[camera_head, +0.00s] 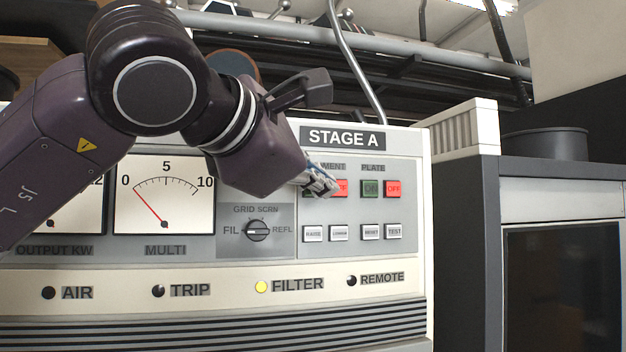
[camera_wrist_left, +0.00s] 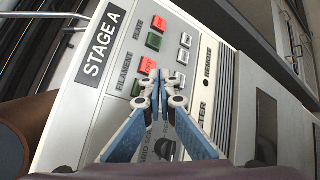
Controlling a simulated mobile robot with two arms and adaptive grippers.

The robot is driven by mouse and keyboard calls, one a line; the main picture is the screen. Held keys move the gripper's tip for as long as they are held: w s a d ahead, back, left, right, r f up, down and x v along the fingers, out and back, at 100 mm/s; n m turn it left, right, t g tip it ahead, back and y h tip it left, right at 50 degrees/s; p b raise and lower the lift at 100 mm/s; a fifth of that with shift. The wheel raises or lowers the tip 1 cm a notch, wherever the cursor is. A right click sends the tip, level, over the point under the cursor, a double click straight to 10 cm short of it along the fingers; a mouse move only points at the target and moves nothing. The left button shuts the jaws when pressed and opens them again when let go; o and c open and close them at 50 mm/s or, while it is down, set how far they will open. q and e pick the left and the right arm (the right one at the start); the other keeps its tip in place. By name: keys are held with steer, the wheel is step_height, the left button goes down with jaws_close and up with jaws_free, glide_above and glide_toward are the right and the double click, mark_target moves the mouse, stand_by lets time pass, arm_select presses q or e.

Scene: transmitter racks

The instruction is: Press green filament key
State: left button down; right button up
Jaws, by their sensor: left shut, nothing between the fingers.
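The green filament key (camera_wrist_left: 137,88) shows in the left wrist view, beside the shut fingertips of my left gripper (camera_wrist_left: 160,78). In the head view my left gripper (camera_head: 322,186) is in front of the filament pair on the STAGE A panel (camera_head: 343,138). It hides most of the green filament key there and part of the red filament key (camera_head: 342,187). The red key also shows in the left wrist view (camera_wrist_left: 147,65), close to the fingertips. I cannot tell whether the fingertips touch the panel. My right gripper is not in view.
The green plate key (camera_head: 370,188) and red plate key (camera_head: 393,188) are to the right. A row of grey keys (camera_head: 340,233) is below. A selector knob (camera_head: 257,230) and a MULTI meter (camera_head: 163,197) are to the left. The FILTER lamp (camera_head: 261,286) glows yellow.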

arm_select(q)
steer(key=w, duration=0.2)
steer(key=shift+w+a, duration=0.3)
steer(key=shift+a, duration=0.05)
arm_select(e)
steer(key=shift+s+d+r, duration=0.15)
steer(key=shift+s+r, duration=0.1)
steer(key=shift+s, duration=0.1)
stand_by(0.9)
arm_select(q)
steer(key=shift+w+a, duration=0.15)
steer(key=shift+w, duration=0.25)
steer(key=shift+w+a, duration=0.15)
steer(key=shift+w, duration=0.2)
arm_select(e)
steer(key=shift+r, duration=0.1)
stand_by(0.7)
arm_select(q)
steer(key=shift+s, duration=0.1)
steer(key=shift+s+d, duration=0.25)
steer(key=shift+s, duration=0.4)
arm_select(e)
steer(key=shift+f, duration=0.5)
